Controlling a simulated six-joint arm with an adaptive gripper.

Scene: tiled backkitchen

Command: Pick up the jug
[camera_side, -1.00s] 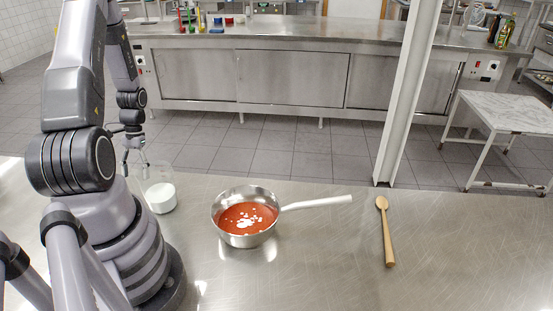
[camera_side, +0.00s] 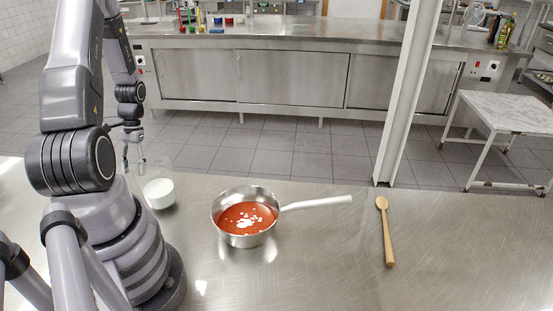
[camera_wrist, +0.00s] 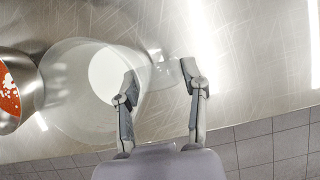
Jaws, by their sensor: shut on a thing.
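The jug (camera_side: 160,191) is clear glass with white liquid in its lower part. In the side view it is left of the pan, at the counter's far edge. In the wrist view the jug (camera_wrist: 82,112) fills the left middle, with its handle side toward my fingers. My gripper (camera_side: 133,162) is at the jug's left side in the side view. In the wrist view my gripper (camera_wrist: 159,76) has one finger over the jug's near side and the other beyond its handle. It is shut on the jug. The exact contact is hard to see through the glass.
A steel saucepan (camera_side: 218,228) with red sauce stands right of the jug, its handle pointing right. A wooden spoon (camera_side: 387,234) lies farther right on the steel counter (camera_side: 330,265). The counter between and in front of them is clear.

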